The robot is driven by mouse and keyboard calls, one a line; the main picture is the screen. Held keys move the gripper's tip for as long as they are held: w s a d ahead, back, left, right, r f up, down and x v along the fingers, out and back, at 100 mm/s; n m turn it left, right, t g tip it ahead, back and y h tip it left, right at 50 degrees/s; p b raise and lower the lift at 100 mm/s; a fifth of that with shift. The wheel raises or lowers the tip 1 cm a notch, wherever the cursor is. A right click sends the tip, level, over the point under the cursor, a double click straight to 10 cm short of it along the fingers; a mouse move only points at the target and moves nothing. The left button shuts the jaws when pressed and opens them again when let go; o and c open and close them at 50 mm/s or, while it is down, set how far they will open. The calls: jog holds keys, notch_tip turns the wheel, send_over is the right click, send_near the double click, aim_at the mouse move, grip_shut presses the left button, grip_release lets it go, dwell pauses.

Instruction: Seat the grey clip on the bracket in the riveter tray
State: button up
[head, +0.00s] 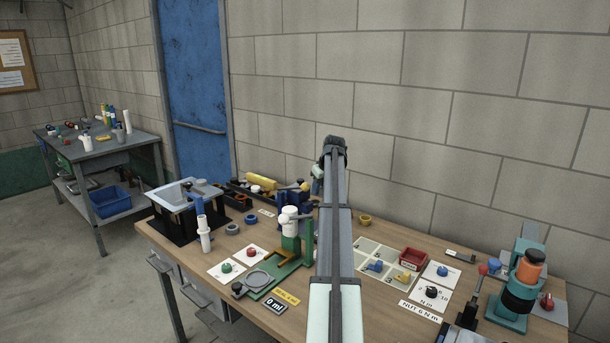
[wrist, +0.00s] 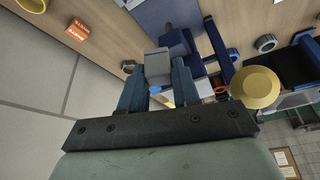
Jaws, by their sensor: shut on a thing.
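My gripper (wrist: 158,84) is shut on a grey block-like piece, the grey clip (wrist: 157,62), in the wrist view. The clip sits between the two blue-grey fingers and sticks out past their tips. A small bright blue bit shows just below it. A dark blue fixture (wrist: 195,48) stands beside and beyond the clip; I cannot tell whether they touch. In the head view my gripper is mostly hidden behind my own arm, above the back of the bench, near the dark blue fixture (head: 288,208). I cannot make out the bracket or the riveter tray clearly.
A yellow cylinder (head: 261,181) lies at the back of the bench; its round yellow end (wrist: 254,87) is close on the right in the wrist view. A green press (head: 307,241) stands left of my arm. A red bin (head: 412,258) and an orange-topped device (head: 530,265) are right.

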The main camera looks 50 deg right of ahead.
jog(key=shift+s+f+n+y, duration=0.25)
jog(key=shift+s+f+n, duration=0.55)
jog(key=shift+f, duration=1.15)
jog(key=shift+s+f+n+y, duration=0.3)
jog(key=shift+s+f+n, duration=0.5)
jog(key=shift+f, duration=1.2)
jog(key=shift+s+f+n+y, duration=0.35)
jog(key=shift+s+f, duration=0.75)
jog(key=shift+f, duration=0.85)
jog(key=shift+f, duration=1.55)
jog(key=o, duration=1.1)
jog(key=shift+r, duration=0.1)
jog(key=v, duration=1.3)
jog(key=shift+s+r, duration=0.2)
jog(key=shift+r, duration=0.05)
jog(key=shift+a, duration=0.1)
jog(key=shift+w, duration=0.1)
